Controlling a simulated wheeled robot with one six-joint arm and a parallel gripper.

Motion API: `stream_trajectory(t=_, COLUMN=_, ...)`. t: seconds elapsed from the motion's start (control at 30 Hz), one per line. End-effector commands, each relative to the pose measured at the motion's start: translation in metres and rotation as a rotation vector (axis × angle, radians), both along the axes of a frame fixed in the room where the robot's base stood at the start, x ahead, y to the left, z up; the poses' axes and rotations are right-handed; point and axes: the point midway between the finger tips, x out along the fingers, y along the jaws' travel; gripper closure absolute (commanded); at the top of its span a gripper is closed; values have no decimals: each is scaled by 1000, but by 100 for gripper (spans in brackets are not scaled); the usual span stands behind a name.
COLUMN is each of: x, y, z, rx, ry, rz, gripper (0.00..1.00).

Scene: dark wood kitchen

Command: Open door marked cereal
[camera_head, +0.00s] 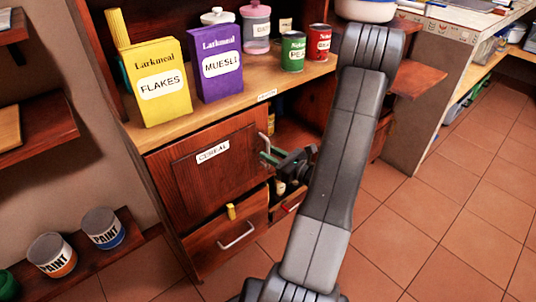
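The wooden door with the white CEREAL label (205,180) is at the lower left of the cabinet, below the counter. It looks shut or nearly so; I cannot tell whether it is slightly ajar. My gripper (266,150) is at the door's right edge. Its two fingers are apart, pointing left toward the door, and nothing shows clearly between them. I cannot tell whether the fingers touch the door. My arm crosses the picture on the right and hides part of the cabinet.
A drawer (232,238) with a metal handle and a small yellow item lies below the door. An open compartment with bottles is to the right. A yellow FLAKES box (158,84) and purple MUESLI box (216,65) stand above. Paint cans (52,255) stand on a left shelf. Tiled floor is clear at right.

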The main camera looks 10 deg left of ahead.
Motion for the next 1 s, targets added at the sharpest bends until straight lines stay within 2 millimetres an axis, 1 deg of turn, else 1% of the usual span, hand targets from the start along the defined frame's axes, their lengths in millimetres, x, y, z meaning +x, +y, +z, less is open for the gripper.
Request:
stream_trajectory(t=0.03, x=2, y=5, z=-1, rx=0, ry=-1, rz=2, gripper=75)
stream_trajectory(t=0.17, x=5, y=11, z=0, rx=1, ry=0, rz=1, gripper=75)
stream_trajectory(t=0.47, x=6, y=12, z=0, rx=0, ry=1, rz=0, gripper=75)
stream_trajectory(t=0.57, x=6, y=12, z=0, rx=0, ry=0, rz=0, gripper=92)
stream_trajectory(t=0.6, x=6, y=12, z=0, rx=0, ry=0, rz=0, gripper=100)
stream_trajectory(t=1.0, x=4, y=13, z=0, rx=0, ry=1, rz=0, gripper=100)
